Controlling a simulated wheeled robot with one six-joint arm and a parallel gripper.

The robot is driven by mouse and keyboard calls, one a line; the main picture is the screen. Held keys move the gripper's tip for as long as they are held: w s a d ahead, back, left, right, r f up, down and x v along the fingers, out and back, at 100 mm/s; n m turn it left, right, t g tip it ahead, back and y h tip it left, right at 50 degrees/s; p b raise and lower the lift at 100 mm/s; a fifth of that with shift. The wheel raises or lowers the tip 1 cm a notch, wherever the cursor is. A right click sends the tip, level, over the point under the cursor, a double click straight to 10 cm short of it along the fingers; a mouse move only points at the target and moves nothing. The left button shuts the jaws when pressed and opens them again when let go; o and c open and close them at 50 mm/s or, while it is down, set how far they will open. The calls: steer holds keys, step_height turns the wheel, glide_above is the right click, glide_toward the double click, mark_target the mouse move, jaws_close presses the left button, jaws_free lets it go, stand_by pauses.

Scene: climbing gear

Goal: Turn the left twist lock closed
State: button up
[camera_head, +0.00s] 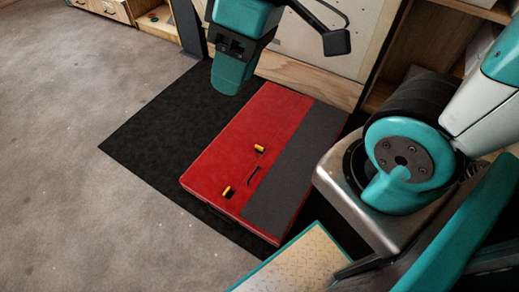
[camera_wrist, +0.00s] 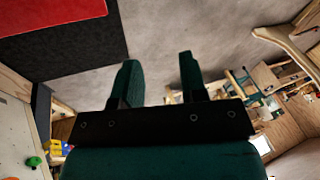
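A red case (camera_head: 225,150) with a dark grey strip (camera_head: 290,165) along its right side lies flat on a black mat. Two small yellow-and-black twist locks sit near its front: the left twist lock (camera_head: 227,191) at the lower left, and the other lock (camera_head: 259,148) higher and to the right. A dark handle (camera_head: 253,177) lies between them. My gripper (camera_head: 233,78) hangs above the far end of the case, well away from both locks. In the wrist view, my gripper (camera_wrist: 158,72) has its two teal fingers apart with nothing between them. The red case (camera_wrist: 50,14) shows only at the upper left there; no lock shows.
The black mat (camera_head: 150,130) surrounds the case, with open grey floor (camera_head: 70,140) to the left. A wood-framed board (camera_head: 310,80) stands behind the case. Wooden shelving (camera_head: 425,45) stands at the back right. My own arm and base fill the right side.

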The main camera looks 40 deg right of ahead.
steer(key=w+d+f+t+b, duration=0.1)
steer(key=w+d+f+b, duration=0.3)
steer(key=w+f+b, duration=1.1)
steer(key=m+t+h+b, duration=0.2)
steer(key=t+b, duration=0.1)
steer(key=b, duration=3.2)
glide_above(259, 147)
steer(key=s+d, duration=0.3)
steer(key=s, duration=0.3)
step_height(259, 147, down, 61)
steer(key=shift+h, duration=0.3)
steer(key=b+x, duration=1.1)
steer(key=x, duration=0.6)
steer(key=shift+s+a, duration=0.1)
steer(key=shift+a, duration=0.1)
steer(key=shift+m, duration=0.3)
jaws_close()
